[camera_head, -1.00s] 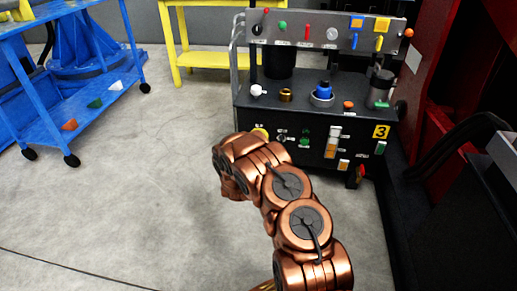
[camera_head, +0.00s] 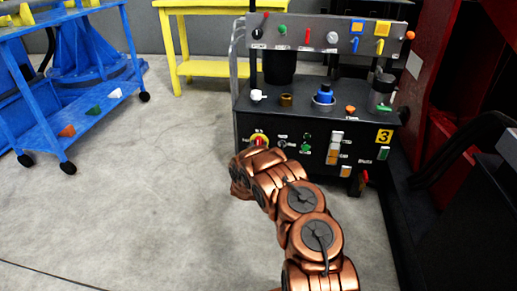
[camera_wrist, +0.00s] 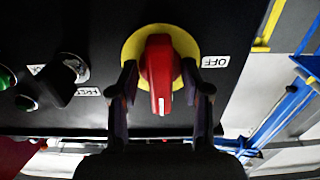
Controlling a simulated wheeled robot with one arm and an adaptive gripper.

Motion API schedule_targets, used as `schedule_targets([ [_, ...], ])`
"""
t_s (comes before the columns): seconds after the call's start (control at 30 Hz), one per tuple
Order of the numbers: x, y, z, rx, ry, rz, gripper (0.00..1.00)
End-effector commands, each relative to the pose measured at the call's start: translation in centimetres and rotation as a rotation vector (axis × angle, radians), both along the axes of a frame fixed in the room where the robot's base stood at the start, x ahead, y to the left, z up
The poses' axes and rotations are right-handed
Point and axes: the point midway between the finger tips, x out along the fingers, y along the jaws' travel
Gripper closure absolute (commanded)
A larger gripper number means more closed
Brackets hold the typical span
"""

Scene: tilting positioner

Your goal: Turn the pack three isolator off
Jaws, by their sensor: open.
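The pack three isolator is a red rotary handle (camera_wrist: 160,72) on a round yellow plate (camera_wrist: 131,45). In the head view the yellow plate (camera_head: 259,139) shows at the upper left of the black front panel, just above my arm's end. In the wrist view the handle points down the picture. A white OFF label (camera_wrist: 215,62) is to the right of the plate. My gripper (camera_wrist: 159,78) is open, with one finger on each side of the handle. Gaps show beside the handle; contact cannot be told. The head view hides my fingers behind my arm.
The black bench (camera_head: 310,115) carries a blue-topped part (camera_head: 324,94), a brass ring and other fittings. Dark knobs and a green button (camera_wrist: 6,77) lie left of the isolator in the wrist view. Floor to the left is clear.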

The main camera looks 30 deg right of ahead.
Motion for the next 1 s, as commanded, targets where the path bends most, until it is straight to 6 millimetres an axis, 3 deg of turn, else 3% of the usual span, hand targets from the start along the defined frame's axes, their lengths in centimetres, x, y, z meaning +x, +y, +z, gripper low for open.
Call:
schedule_targets([
  [0.33,0.2,-0.13,-0.05,0.001,0.002,0.001,0.52],
  [0.8,0.18,-0.13,-0.07,0.001,0.002,0.001,1.0],
  [1.0,0.17,-0.14,-0.06,0.0,0.003,0.0,1.0],
])
